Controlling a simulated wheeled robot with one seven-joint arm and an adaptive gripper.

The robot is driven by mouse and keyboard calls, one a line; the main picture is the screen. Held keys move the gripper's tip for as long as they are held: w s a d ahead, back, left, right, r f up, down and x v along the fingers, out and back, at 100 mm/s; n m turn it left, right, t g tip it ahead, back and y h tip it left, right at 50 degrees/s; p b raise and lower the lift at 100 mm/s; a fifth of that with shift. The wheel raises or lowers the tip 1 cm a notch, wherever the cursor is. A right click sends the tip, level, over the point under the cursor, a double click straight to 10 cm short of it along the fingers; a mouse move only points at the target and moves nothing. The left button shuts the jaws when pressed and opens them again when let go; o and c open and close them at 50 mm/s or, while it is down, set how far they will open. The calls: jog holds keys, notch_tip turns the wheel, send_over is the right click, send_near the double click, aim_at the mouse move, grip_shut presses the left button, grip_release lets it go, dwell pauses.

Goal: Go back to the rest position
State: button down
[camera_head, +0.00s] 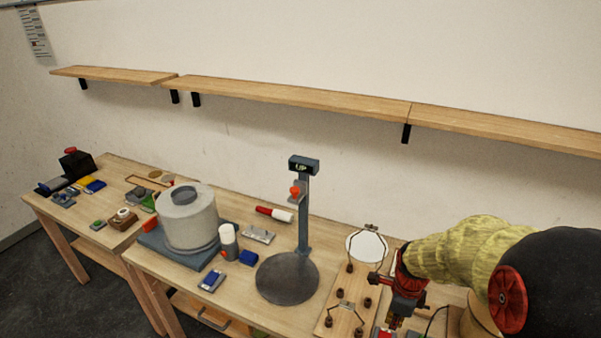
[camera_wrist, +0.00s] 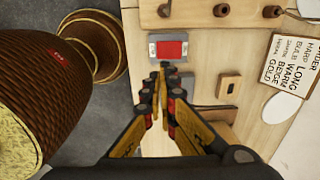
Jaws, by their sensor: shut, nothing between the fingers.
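My gripper (camera_head: 397,318) is at the lower right of the head view, over the bench beside the wooden board (camera_head: 335,318) with brown pegs. In the wrist view my gripper (camera_wrist: 163,78) has its fingertips together, with nothing between them. The fingertips point at a grey plate with a red block (camera_wrist: 171,50), and I cannot tell whether they touch it. The wooden board (camera_wrist: 193,14) runs along the top of the wrist view, with several brown knobs.
A brown ribbed lamp-like body (camera_wrist: 52,66) stands close on the left in the wrist view. A card with words (camera_wrist: 291,66) lies right. In the head view, a grey stand (camera_head: 287,279), a large grey cylinder (camera_head: 187,222) and a white bottle (camera_head: 228,243) stand further left. Shelves (camera_head: 290,96) line the wall.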

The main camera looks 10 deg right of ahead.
jog(key=s+a+r+n+t, duration=0.1)
jog(key=s+a+r+n, duration=0.3)
jog(key=r+n, duration=0.3)
jog(key=s+a+r+n+t, duration=0.2)
jog(key=s+a+r+n, duration=0.2)
jog(key=r+n, duration=0.4)
jog(key=s+a+r+n+t+b, duration=0.1)
jog(key=s+a+r+n, duration=0.3)
jog(key=n, duration=0.5)
notch_tip(320, 180, up, 3)
jog(key=shift+s+a+r+n+t, duration=0.2)
jog(key=shift+s+a+n+t, duration=0.25)
jog(key=shift+a, duration=0.5)
